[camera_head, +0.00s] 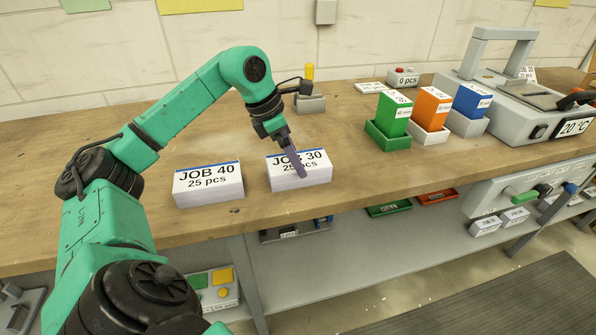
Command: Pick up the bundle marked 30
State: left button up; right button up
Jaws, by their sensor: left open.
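The bundle marked JOB 30, 25 pcs (318,174) is a white paper stack with a blue edge, lying on the wooden workbench (130,222). My left gripper (298,168) is open and points down over this bundle, hiding part of its label. I cannot tell whether the fingers touch the paper. A similar bundle marked JOB 40, 25 pcs (208,188) lies to its left. My right gripper is not in view.
Green (393,114), orange (431,108) and blue (471,101) boxes stand in holders to the right. A grey machine (520,85) with a 20 °C display is beyond them. A small stand (310,102) with a yellow top is behind my gripper.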

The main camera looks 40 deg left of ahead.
pick_arm(q)
jog(key=shift+x, duration=1)
jog(key=shift+w+d+f, duration=0.1)
jog(key=shift+w+f, duration=0.1)
jog(key=shift+f, duration=0.15)
jog(key=shift+r, duration=0.1)
jog(key=c, duration=1.6)
jog(key=shift+r, duration=0.1)
